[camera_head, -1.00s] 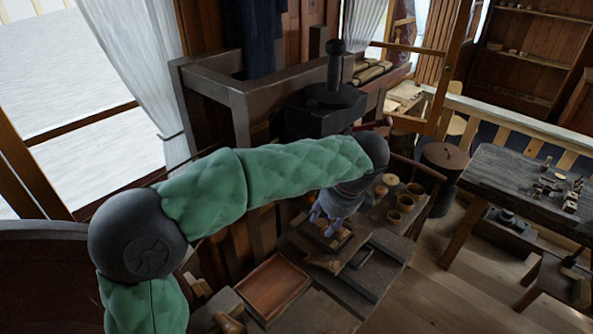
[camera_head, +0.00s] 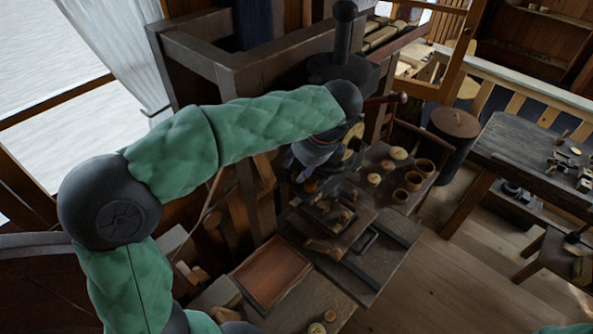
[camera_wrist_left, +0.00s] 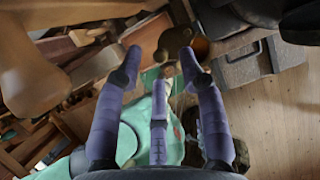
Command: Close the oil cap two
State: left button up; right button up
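Several small round brown pots stand at the right of the low workbench (camera_head: 385,257); three show open tops: a near pot (camera_head: 400,197), a middle pot (camera_head: 413,181) and a far pot (camera_head: 425,168). Pale round lids or covered pots, one of them here (camera_head: 398,153), stand just behind and left of them. I cannot tell which is oil cap two. My left gripper (camera_head: 303,172) hangs left of the pots, apart from them. In the left wrist view its purple fingers (camera_wrist_left: 160,62) are spread with nothing between the tips. My right gripper is not in view.
A reddish-brown tray (camera_head: 271,272) lies at the front left. A dark stove (camera_head: 340,75) stands behind the workbench. A dark round drum (camera_head: 453,135) and a second table (camera_head: 530,160) are at the right. Bare floor (camera_head: 460,270) lies between.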

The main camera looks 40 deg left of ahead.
aim_at(295, 174)
pick_arm(q)
jog(key=shift+x, duration=1)
jog(key=shift+a+f, duration=0.25)
jog(key=shift+f, duration=0.3)
jog(key=shift+s, duration=0.1)
